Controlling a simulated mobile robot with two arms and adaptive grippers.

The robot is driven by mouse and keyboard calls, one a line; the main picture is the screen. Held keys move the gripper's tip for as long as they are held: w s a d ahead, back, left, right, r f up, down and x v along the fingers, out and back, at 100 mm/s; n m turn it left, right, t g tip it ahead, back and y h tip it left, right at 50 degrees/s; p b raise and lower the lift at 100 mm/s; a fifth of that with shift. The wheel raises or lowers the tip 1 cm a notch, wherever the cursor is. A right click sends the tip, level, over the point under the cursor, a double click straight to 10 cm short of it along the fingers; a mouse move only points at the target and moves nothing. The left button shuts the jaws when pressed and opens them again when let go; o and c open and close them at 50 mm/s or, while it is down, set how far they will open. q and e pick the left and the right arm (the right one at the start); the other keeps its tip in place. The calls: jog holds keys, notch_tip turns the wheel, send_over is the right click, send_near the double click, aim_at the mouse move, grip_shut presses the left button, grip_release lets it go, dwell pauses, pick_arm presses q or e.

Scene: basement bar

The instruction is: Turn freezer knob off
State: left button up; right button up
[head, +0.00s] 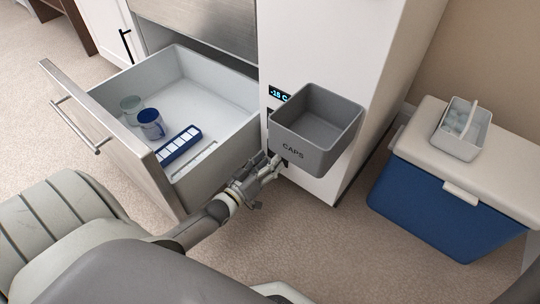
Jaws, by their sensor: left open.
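The white freezer cabinet (330,45) stands at the centre, with a small display (279,94) reading about -15 C on its front. A grey bin marked CAPS (315,150) is fixed to that front, just below and right of the display. I cannot make out the knob; the bin or my gripper may hide it. My left gripper (275,160) is open, at the bin's lower left edge and close to the cabinet front. I cannot tell whether it touches anything. My right gripper is not in view.
An open drawer (215,95) juts out left of my left gripper, holding a blue mug (151,124), a clear cup (131,108) and a blue-and-white tray (180,146). A blue cooler (425,210) with a small caddy (461,130) on its lid stands right. Carpet between is clear.

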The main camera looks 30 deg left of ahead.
pick_arm(q)
jog(key=shift+w, duration=0.5)
jog(key=c, duration=1)
